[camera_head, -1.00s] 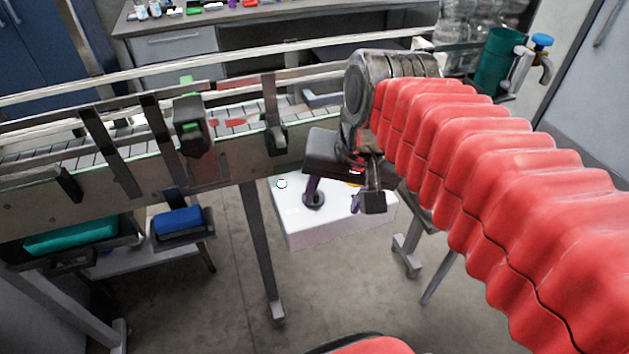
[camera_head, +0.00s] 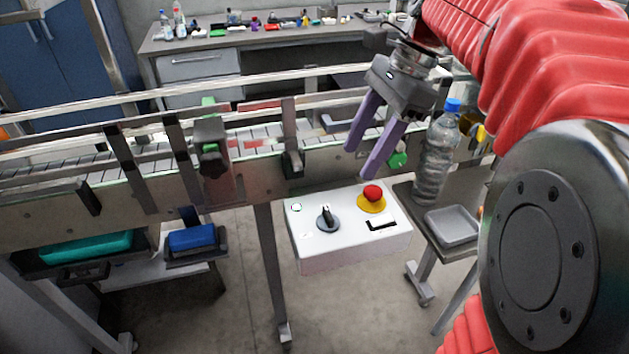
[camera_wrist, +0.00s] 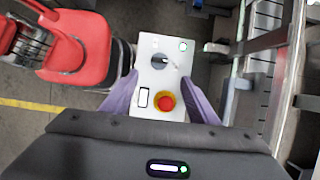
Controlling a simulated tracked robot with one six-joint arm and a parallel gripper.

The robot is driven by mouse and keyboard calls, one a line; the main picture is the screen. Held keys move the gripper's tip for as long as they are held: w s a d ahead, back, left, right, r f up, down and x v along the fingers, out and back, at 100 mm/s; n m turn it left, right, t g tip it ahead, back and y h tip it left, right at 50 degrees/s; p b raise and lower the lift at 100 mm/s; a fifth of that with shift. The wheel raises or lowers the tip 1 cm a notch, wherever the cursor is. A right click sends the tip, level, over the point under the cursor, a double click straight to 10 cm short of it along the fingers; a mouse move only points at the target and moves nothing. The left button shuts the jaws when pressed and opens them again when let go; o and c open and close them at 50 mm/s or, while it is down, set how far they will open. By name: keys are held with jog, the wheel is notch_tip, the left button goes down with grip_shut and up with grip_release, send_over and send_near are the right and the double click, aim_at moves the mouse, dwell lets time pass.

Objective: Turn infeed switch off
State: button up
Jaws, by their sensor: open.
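A white control box (camera_head: 330,255) stands below the conveyor in the head view. On its top are a dark rotary switch (camera_head: 328,218) on a round grey base, a red mushroom button (camera_head: 372,194) on a yellow ring, a black slot-shaped part (camera_head: 383,224) and a small pale round lamp (camera_head: 296,207). My gripper (camera_head: 368,162) hangs above and behind the box, purple fingers apart and empty. In the wrist view the rotary switch (camera_wrist: 160,62) lies ahead between the fingertips, and the red button (camera_wrist: 165,101) is nearer. Nothing touches the switch.
The conveyor (camera_head: 60,205) with rails runs behind the box. A water bottle (camera_head: 433,160) and a grey tray (camera_head: 453,226) stand on a side table right of the box. Blue (camera_head: 192,238) and teal (camera_head: 85,247) bins sit at left. Floor in front is clear.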

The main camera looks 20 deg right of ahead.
aim_at(328, 212)
jog(key=x, duration=1.4)
jog(key=shift+d, duration=0.1)
jog(key=shift+c, duration=0.6)
jog(key=shift+r, duration=0.1)
jog(key=c, duration=0.9)
